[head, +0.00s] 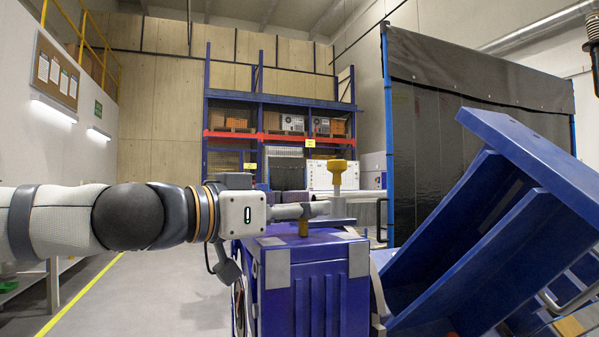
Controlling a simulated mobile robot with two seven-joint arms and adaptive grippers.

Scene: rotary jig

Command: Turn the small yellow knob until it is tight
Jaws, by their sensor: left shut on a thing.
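My left gripper (318,209) reaches in level from the left, above the top of the blue jig housing (320,272). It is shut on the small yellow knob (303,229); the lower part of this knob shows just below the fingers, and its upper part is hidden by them. My right gripper is not in view.
A tilted blue frame (535,150) rises close on the right of the housing. A dark curtain screen (480,110) stands behind it. Blue shelving (280,100) with boxes is at the back. Open floor (170,295) lies at the left, with a yellow line.

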